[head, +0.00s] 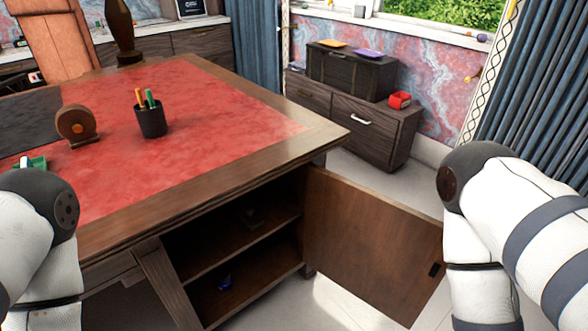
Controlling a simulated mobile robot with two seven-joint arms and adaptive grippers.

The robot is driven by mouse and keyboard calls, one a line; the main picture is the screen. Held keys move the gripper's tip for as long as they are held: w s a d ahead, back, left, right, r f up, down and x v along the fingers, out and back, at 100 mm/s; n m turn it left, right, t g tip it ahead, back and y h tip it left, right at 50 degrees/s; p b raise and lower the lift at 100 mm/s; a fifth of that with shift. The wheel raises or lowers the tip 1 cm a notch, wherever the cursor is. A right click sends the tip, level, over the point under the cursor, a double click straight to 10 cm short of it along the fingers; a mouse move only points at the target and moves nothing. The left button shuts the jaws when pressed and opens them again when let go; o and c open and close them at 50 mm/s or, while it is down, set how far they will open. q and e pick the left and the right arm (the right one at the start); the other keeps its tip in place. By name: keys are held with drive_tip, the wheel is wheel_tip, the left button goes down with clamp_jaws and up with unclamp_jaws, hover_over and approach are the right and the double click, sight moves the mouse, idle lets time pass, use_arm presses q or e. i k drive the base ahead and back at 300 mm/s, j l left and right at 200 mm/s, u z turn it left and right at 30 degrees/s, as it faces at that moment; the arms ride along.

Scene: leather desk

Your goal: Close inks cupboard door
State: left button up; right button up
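The inks cupboard door (368,240) is a brown wooden panel under the desk's right corner. It stands wide open, swung out to the right, with a small dark handle recess (435,269) near its free edge. The open cupboard (243,250) shows two levels, with a small dark item on the upper one and a small blue item (225,282) on the lower one. My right arm comes down just right of the door's free edge; whether it touches the door I cannot tell. My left arm is at the left edge. Both grippers are out of view.
The desk (283,150) has a red leather top with a pen cup (151,119) and a round wooden item (77,125) on it. A low dark cabinet (363,126) stands behind against the wall. Pale floor lies open around the door.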

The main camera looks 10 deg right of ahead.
sight(381, 250)
drive_tip(key=i+l+u, duration=0.2)
drive_tip(key=l+u, duration=0.25)
drive_tip(key=l, duration=0.45)
drive_tip(key=l+u, duration=0.5)
drive_tip(key=l, duration=0.4)
drive_tip(key=k+l+u, duration=0.1)
drive_tip(key=l+u, duration=0.35)
drive_tip(key=l, duration=0.5)
drive_tip(key=l+u, duration=0.35)
drive_tip(key=l, duration=0.35)
drive_tip(key=l+u, duration=0.35)
drive_tip(key=l, duration=0.35)
